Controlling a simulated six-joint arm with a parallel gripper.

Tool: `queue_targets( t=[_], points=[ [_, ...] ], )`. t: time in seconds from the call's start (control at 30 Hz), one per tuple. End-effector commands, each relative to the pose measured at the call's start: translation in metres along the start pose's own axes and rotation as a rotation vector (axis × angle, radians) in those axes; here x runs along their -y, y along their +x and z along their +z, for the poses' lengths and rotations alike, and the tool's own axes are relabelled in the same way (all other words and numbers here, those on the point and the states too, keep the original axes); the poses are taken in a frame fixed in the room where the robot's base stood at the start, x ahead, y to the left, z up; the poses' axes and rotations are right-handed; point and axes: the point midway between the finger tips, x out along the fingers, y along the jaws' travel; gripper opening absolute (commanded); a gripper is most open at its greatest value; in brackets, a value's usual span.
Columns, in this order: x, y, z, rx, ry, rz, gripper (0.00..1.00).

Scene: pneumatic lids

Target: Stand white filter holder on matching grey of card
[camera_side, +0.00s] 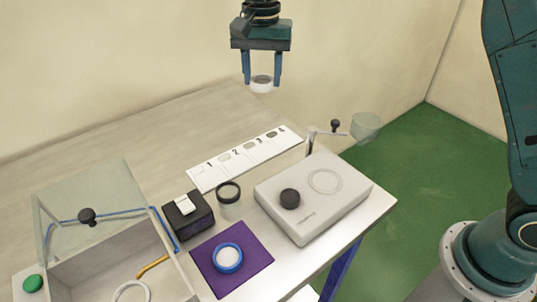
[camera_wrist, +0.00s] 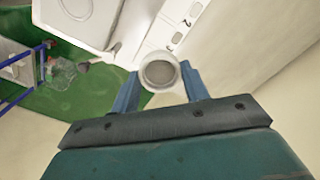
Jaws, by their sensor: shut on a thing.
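My gripper (camera_side: 262,80) is shut on the white filter holder (camera_side: 262,87) and holds it high above the table. In the wrist view the holder (camera_wrist: 159,73) is a white ring around a grey disc, between my two blue fingers (camera_wrist: 160,88). The card (camera_side: 203,183) is a white strip lying on the table, below the holder in the side view.
A white device (camera_side: 300,233) with a black knob (camera_side: 290,198) stands right of the card. In front are a black-rimmed jar (camera_side: 229,193), a black box (camera_side: 188,222), a purple mat (camera_side: 215,280) with a blue ring (camera_side: 228,258), and a clear-lidded box (camera_side: 90,268). Table behind the card is clear.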

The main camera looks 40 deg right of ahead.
Motion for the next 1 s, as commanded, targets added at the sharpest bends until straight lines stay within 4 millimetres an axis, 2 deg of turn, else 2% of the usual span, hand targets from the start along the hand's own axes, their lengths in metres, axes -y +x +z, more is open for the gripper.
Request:
queue_targets(
  t=[0.6,0.8,1.0],
  points=[
    [-0.001,0.115,0.001,0.002,0.0,0.003,0.24],
    [0.0,0.136,0.001,0.001,0.0,0.001,0.24],
    [0.0,0.14,0.001,0.0,0.0,0.0,0.24]
  ],
)
